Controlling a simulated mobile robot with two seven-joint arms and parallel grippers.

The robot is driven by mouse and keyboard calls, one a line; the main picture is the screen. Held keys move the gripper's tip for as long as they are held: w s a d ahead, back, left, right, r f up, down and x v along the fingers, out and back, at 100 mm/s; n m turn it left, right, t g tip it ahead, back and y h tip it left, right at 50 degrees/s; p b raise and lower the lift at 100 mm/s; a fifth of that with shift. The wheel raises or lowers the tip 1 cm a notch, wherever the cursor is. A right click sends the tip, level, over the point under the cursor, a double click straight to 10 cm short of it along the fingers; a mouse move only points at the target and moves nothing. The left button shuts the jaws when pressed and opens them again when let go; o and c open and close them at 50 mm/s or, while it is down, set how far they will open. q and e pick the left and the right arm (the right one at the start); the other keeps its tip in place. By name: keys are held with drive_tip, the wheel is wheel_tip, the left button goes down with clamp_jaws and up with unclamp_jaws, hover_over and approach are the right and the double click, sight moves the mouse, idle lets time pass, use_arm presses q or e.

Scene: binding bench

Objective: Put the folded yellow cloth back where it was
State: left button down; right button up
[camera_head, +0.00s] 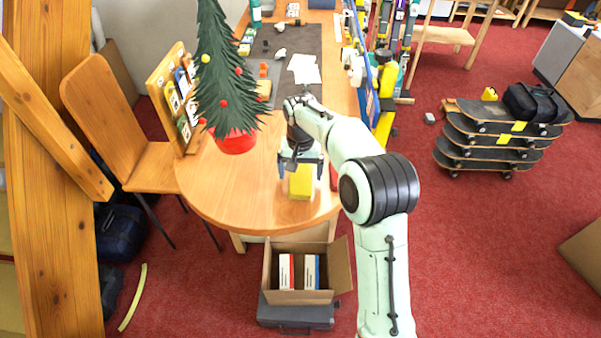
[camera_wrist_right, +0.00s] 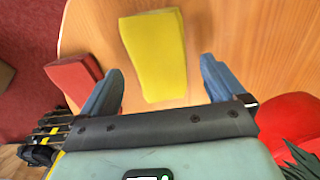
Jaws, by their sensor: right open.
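The folded yellow cloth (camera_head: 302,182) lies on the near rounded end of the wooden table (camera_head: 225,185). In the right wrist view the yellow cloth (camera_wrist_right: 155,52) lies ahead of and partly between the fingers, with bare wood around it. My right gripper (camera_head: 301,172) is open above the cloth, at its far side in the head view. In the right wrist view the gripper (camera_wrist_right: 160,88) has its two blue-grey fingers wide apart, with nothing held. My left gripper is not in view.
A small Christmas tree in a red pot (camera_head: 236,143) stands left of the gripper. A red folded thing (camera_wrist_right: 74,72) lies near the cloth. A grey mat (camera_head: 285,45) with papers is farther back. An open cardboard box (camera_head: 303,297) stands below the table's near edge.

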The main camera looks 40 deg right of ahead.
sight(300, 178)
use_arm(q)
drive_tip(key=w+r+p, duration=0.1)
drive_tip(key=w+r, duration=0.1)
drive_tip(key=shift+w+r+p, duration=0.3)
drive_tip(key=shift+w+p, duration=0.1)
use_arm(e)
wheel_tip(300, 178, up, 11)
drive_tip(key=shift+f, duration=0.15)
